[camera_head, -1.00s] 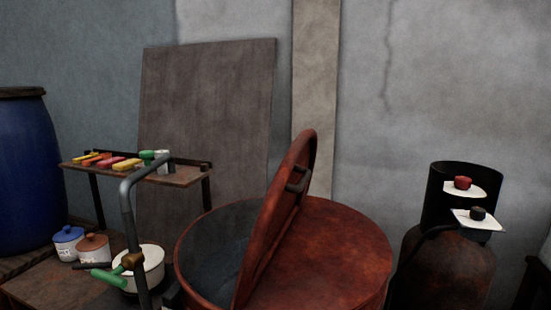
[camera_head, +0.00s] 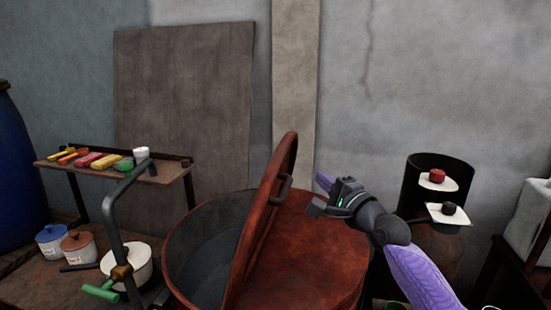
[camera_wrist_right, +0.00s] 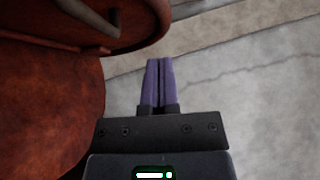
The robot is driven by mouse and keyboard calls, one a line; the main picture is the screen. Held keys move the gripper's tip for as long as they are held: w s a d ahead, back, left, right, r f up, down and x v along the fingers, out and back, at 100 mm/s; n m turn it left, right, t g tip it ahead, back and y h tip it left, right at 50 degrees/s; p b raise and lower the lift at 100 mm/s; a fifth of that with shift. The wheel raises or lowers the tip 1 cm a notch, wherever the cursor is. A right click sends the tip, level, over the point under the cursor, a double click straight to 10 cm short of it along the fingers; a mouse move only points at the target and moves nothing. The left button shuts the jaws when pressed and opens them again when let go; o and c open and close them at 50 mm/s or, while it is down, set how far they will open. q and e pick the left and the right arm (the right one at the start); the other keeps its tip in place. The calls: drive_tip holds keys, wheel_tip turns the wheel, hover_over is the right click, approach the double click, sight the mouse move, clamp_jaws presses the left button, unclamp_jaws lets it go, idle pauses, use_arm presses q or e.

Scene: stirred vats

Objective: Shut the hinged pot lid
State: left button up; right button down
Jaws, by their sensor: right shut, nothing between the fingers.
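The big rusty red pot (camera_head: 318,262) stands at the lower middle of the head view. Its hinged lid (camera_head: 259,215) stands up steeply across the pot's middle, with the left half of the pot open. A dark handle (camera_head: 284,189) sits on the lid's right face. My right gripper (camera_head: 318,190) is right of the lid and its handle, apart from both, above the pot's fixed right half. In the right wrist view its purple fingers (camera_wrist_right: 158,82) are together and empty, with the lid (camera_wrist_right: 125,22) at the upper left. My left gripper is not in view.
A bent pipe with a green-handled tap (camera_head: 102,291) stands left of the pot. A shelf (camera_head: 165,173) with coloured blocks is behind it. A board (camera_head: 185,95) leans on the back wall.

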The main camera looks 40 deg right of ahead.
drive_tip(key=b, duration=0.1)
approach(279, 152)
drive_tip(key=w+d, duration=0.3)
drive_tip(key=shift+w+a+r+p, duration=0.35)
drive_tip(key=shift+w+a+p, duration=0.1)
drive_tip(key=shift+w+a, duration=0.1)
drive_tip(key=shift+w+a+r+p, duration=0.3)
drive_tip(key=shift+w+a+p, duration=0.15)
drive_tip(key=shift+w, duration=0.1)
drive_tip(key=shift+w+a, duration=0.3)
